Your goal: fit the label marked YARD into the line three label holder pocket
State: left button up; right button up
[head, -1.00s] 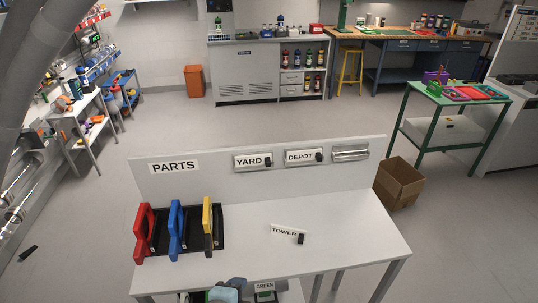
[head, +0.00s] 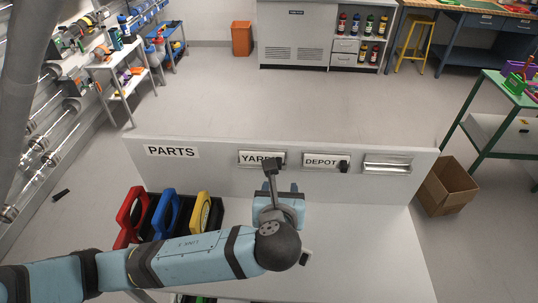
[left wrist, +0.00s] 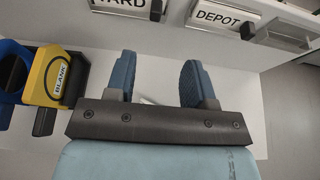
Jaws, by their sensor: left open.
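The YARD label (head: 250,159) is a white plate with a black knob, sitting in the first holder on the panel; its lower part shows in the left wrist view (left wrist: 122,4). The DEPOT label (head: 319,161) sits in the middle holder, also in the left wrist view (left wrist: 215,17). The third holder pocket (head: 387,164), at right, is an empty metal frame (left wrist: 284,36). My left gripper (head: 279,190) is open and empty in front of the panel, below the YARD label; its blue fingers (left wrist: 158,80) are spread. My right gripper is not in view.
Red, blue and yellow-handled pieces (head: 200,212) stand in a black rack at the table's left. The TOWER label is mostly hidden by my arm; a dark knob (head: 305,257) shows. The white tabletop (head: 375,250) is clear at right. A cardboard box (head: 447,187) stands beyond.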

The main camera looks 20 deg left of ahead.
pick_arm(q)
send_near(278, 164)
jog(key=d+x, duration=0.1)
jog(key=x, duration=0.4)
jog(key=a+p+x, duration=0.1)
jog(key=x, duration=0.1)
jog(key=shift+w, duration=0.25)
jog(key=shift+w+a+f, duration=0.1)
jog(key=shift+w+f, duration=0.2)
jog(key=shift+w, duration=0.1)
grip_shut()
